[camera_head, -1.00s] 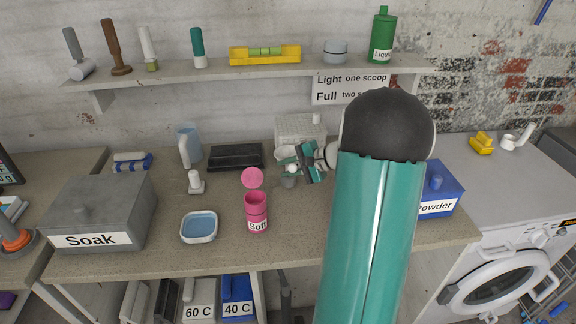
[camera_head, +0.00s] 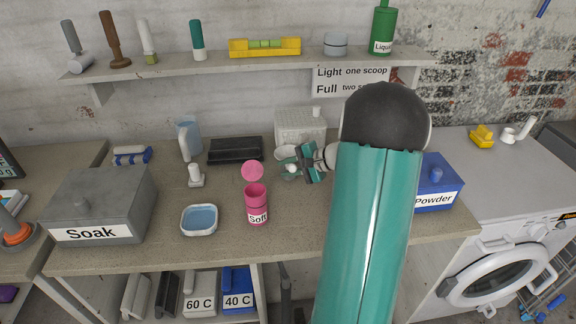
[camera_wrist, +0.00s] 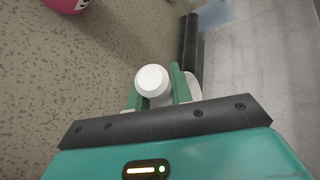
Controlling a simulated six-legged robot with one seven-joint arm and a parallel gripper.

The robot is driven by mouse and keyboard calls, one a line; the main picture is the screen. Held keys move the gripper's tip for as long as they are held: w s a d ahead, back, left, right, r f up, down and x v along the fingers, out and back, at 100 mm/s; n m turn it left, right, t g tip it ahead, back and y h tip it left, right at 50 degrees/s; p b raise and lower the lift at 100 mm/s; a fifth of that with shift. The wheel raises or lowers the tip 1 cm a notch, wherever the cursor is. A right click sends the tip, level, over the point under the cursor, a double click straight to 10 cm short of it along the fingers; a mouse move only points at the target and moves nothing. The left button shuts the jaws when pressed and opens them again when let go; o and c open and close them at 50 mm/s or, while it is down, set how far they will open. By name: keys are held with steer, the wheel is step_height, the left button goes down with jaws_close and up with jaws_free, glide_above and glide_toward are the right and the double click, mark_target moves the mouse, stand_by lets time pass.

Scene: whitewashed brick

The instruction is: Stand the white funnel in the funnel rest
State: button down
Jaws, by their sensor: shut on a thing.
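My gripper (camera_head: 297,168) is over the counter, in front of the white basket, with teal fingers. In the wrist view my gripper (camera_wrist: 153,92) is shut on a white round-ended piece (camera_wrist: 153,80), which I take to be the white funnel seen end-on. Its lower part is hidden between the fingers. In the head view the funnel (camera_head: 291,168) is only a small pale patch at the fingertips. A pale rounded thing (camera_head: 285,152) sits just behind the gripper; I cannot tell whether it is the funnel rest. It may also show beside the right finger (camera_wrist: 191,84).
A pink Soft cup (camera_head: 256,206) stands front-left of my gripper, its pink disc (camera_head: 252,170) behind it. A black tray (camera_head: 236,150), white basket (camera_head: 300,128) and blue Powder box (camera_head: 437,184) are nearby. Bare counter lies between the cup and my arm.

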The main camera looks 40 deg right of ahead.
steer(key=shift+f, duration=0.25)
steer(key=shift+s+a+f, duration=0.15)
steer(key=shift+s+f, duration=0.05)
steer(key=shift+f, duration=0.7)
steer(key=c, duration=1.2)
jaws_free()
steer(key=shift+o, duration=0.2)
steer(key=shift+s+d+r, duration=0.25)
steer(key=shift+s+d, duration=0.1)
steer(key=shift+d, duration=0.15)
steer(key=w+r+v, duration=0.1)
steer(key=r+v, duration=0.1)
steer(key=v, duration=1.1)
steer(key=shift+s+a, duration=0.1)
steer(key=shift+s, duration=0.05)
